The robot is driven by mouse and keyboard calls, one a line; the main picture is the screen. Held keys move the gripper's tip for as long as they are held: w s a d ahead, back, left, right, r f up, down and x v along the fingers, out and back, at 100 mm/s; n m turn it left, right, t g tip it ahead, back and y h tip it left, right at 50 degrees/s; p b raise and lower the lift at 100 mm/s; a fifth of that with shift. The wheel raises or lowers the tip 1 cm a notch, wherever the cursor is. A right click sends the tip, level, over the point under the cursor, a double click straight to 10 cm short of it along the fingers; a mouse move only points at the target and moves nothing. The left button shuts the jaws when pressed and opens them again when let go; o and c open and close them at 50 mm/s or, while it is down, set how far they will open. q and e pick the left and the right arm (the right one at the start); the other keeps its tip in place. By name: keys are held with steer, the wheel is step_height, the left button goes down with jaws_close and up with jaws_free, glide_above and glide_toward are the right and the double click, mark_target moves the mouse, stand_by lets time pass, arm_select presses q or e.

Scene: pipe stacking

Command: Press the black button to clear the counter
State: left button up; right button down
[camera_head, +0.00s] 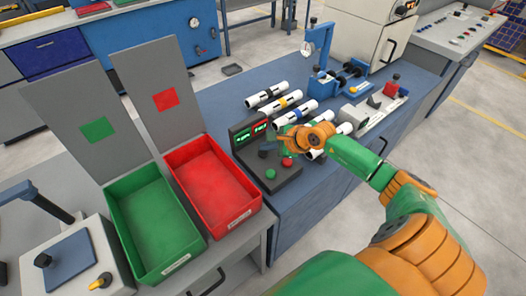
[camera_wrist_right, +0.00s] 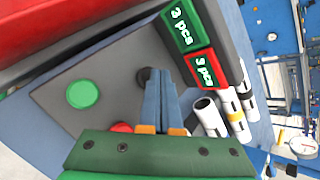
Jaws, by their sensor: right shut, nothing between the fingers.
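A dark grey control box (camera_head: 283,181) stands on the blue bench, with a green button (camera_head: 271,174) and a red button (camera_head: 287,162) on its sloped face. Its counter has a green display (camera_wrist_right: 181,24) that seems to read "2 pcs" and a red display (camera_wrist_right: 205,69) reading "3 pcs". The black button (camera_wrist_right: 142,75) shows in the right wrist view, partly hidden behind my fingertips; I cannot make it out surely in the head view. My right gripper (camera_wrist_right: 159,76) is shut and empty, its fingertips over the box beside the black button. Contact cannot be told. My left gripper is out of view.
A green bin (camera_head: 150,222) and a red bin (camera_head: 212,180) stand left of the box, both empty. Several white pipes (camera_head: 266,95) lie on a rack behind it. A blue press with a gauge (camera_head: 308,49) stands further back.

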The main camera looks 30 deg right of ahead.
mark_target(267, 153)
steer(key=shift+f+b, duration=0.3)
stand_by(0.5)
steer(key=shift+r+p, duration=0.65)
steer(key=shift+r, duration=0.2)
step_height(267, 153, up, 5)
steer(key=p, duration=0.4)
steer(key=shift+r, duration=0.1)
stand_by(0.3)
